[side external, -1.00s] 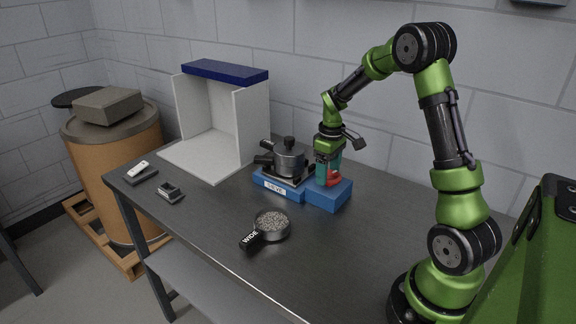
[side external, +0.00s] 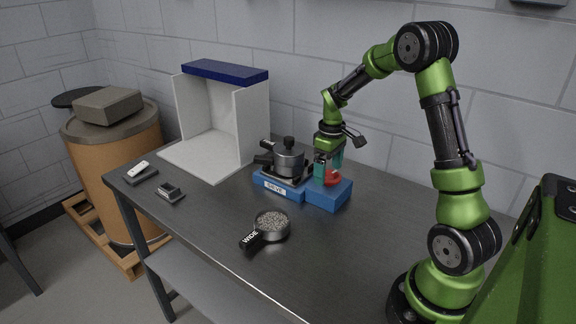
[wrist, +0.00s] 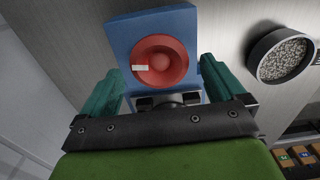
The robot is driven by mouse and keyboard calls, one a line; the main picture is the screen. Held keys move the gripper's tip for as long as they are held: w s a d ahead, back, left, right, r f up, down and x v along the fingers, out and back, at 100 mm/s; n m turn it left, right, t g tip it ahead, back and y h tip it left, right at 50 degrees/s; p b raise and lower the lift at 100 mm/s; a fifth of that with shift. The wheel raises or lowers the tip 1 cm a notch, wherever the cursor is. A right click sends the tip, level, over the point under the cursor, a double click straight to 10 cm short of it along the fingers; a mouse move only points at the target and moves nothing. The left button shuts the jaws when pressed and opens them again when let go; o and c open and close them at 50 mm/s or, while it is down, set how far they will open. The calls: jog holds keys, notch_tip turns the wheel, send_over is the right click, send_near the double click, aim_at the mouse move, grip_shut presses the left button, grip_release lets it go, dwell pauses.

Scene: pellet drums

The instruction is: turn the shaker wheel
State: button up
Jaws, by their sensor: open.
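The red shaker wheel (side external: 332,178) sits on the blue block at the right end of the sieve base (side external: 322,196). I see no contact with the wheel.
A lidded dark pot (side external: 289,162) stands on the sieve base, left of the wheel. A pan of pellets marked WIDE (side external: 272,225) lies in front. A white booth (side external: 252,125) stands behind left. Small items (side external: 170,192) lie at the left.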

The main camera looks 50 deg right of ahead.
aim_at(328, 173)
notch_tip(328, 173, up, 16)
jog(key=shift+r, duration=0.15)
dwell(0.4)
jog(key=s+a+m+t, duration=0.1)
jog(key=s+a, duration=0.3)
jog(key=a, duration=0.4)
jog(key=s+a+m+t+y, duration=0.1)
jog(key=s+a+t, duration=0.2)
jog(key=a, duration=0.5)
jog(key=s+a+m+t+y, duration=0.1)
jog(key=s+a+m+t, duration=0.1)
jog(key=s+a, duration=0.3)
jog(key=a+t, duration=0.1)
jog(key=a, duration=0.2)
jog(key=shift+s+a+r, duration=0.15)
jog(key=shift+s+r, duration=0.05)
jog(key=shift+s, duration=0.2)
